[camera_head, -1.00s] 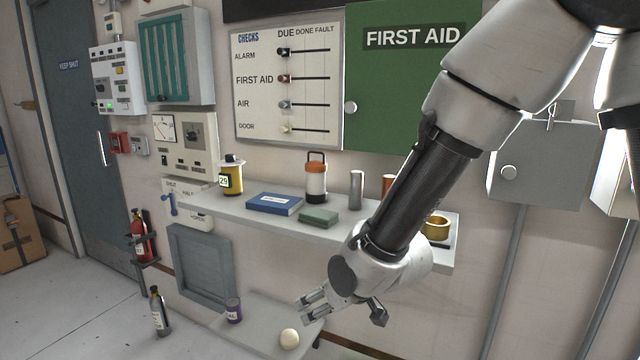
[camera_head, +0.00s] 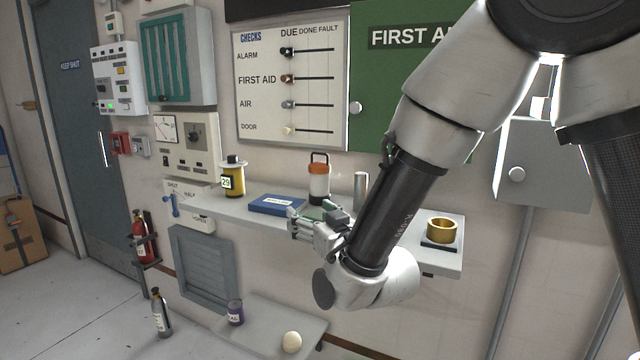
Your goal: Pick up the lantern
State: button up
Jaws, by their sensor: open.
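The lantern (camera_head: 319,181) stands upright on the wall shelf (camera_head: 262,222). It has an orange top with a dark loop handle, a white body and a dark base. My gripper (camera_head: 296,222) is open and empty at the shelf's front, lower and nearer than the lantern, with its fingers pointing left. I cannot tell how far the fingers are from the shelf edge.
On the shelf, a blue book (camera_head: 276,204) and a yellow canister (camera_head: 232,178) stand left. A grey cylinder (camera_head: 360,190) is just right of the lantern, and a brass cup (camera_head: 441,229) is at the right end. A lower shelf holds a purple can (camera_head: 235,312) and a pale ball (camera_head: 292,342).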

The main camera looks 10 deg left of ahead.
aim_at(319, 171)
jog(key=i, duration=0.95)
